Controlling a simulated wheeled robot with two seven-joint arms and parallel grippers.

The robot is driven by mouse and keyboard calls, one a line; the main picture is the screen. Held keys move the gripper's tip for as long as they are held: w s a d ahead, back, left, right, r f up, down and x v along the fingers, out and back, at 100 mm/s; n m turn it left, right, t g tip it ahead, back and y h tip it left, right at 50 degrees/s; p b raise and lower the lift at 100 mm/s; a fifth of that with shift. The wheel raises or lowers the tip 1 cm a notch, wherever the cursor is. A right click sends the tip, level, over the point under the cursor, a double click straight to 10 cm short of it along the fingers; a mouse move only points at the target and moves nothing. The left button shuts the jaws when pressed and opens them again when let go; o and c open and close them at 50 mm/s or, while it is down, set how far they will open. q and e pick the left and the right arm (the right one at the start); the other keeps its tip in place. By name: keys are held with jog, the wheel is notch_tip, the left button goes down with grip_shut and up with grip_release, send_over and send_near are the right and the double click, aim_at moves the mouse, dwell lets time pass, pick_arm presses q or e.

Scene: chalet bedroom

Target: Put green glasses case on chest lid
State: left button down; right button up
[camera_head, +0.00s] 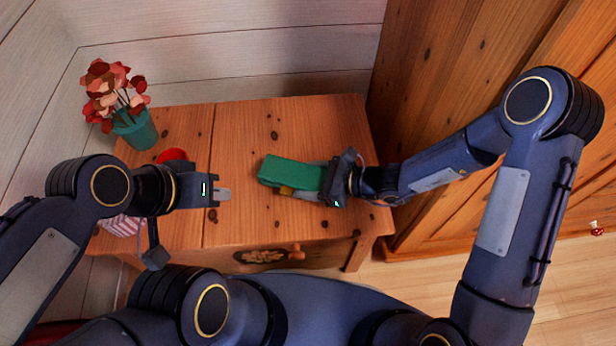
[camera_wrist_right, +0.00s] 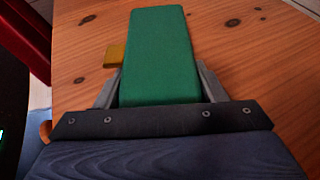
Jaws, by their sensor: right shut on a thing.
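The green glasses case (camera_head: 290,173) is at the right part of the wooden chest lid (camera_head: 300,118) in the head view. My right gripper (camera_head: 322,180) is shut on its right end. In the right wrist view the green glasses case (camera_wrist_right: 160,55) lies between the two fingers, with the wooden surface beneath it. I cannot tell whether the case touches the lid. My left gripper (camera_head: 222,194) is above the left part of the lid, away from the case; the gap between its fingers does not show clearly.
A teal vase (camera_head: 137,132) with red and pink flowers stands at the back left. A red round object (camera_head: 172,155) and a pink striped object (camera_head: 122,225) are near my left arm. A small yellow object (camera_wrist_right: 114,54) is beside the case. A wooden wardrobe (camera_head: 440,80) stands to the right.

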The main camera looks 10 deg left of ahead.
jog(key=shift+f+b, duration=0.6)
jog(key=shift+b, duration=0.05)
jog(key=o, duration=1.7)
